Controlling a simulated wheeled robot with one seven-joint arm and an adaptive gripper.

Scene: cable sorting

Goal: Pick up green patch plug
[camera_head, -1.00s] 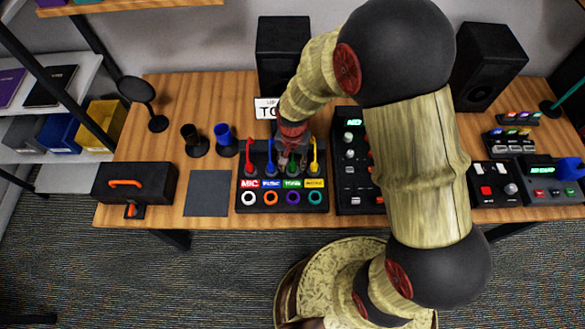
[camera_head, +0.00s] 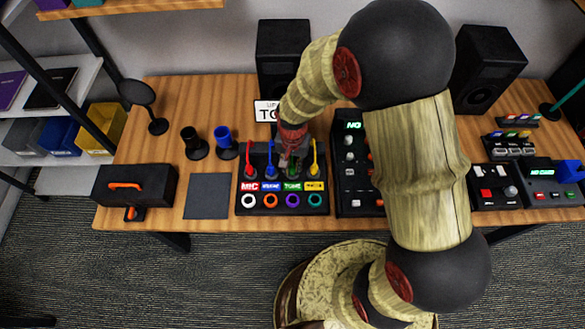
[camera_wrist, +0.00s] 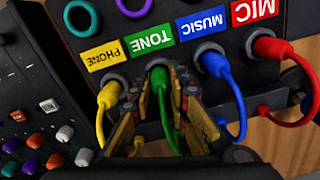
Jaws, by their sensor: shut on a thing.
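The green patch plug (camera_wrist: 160,84) sits at the socket under the green TONE label in the wrist view, between the yellow and blue plugs. Its green cable (camera_wrist: 170,120) hangs down between my fingers. My gripper (camera_wrist: 160,105) is shut on the green plug, one finger on each side. In the head view my gripper (camera_head: 291,158) reaches down over the patch box (camera_head: 243,205), hiding most of the green plug. The plug's tip is hidden, so I cannot tell how deep it sits.
A red plug (camera_wrist: 270,47), a blue plug (camera_wrist: 214,64) and a yellow plug (camera_wrist: 109,95) stand close on either side. A mixer with knobs (camera_head: 350,200) is right of the box. A dark mat (camera_head: 208,195) lies to the left.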

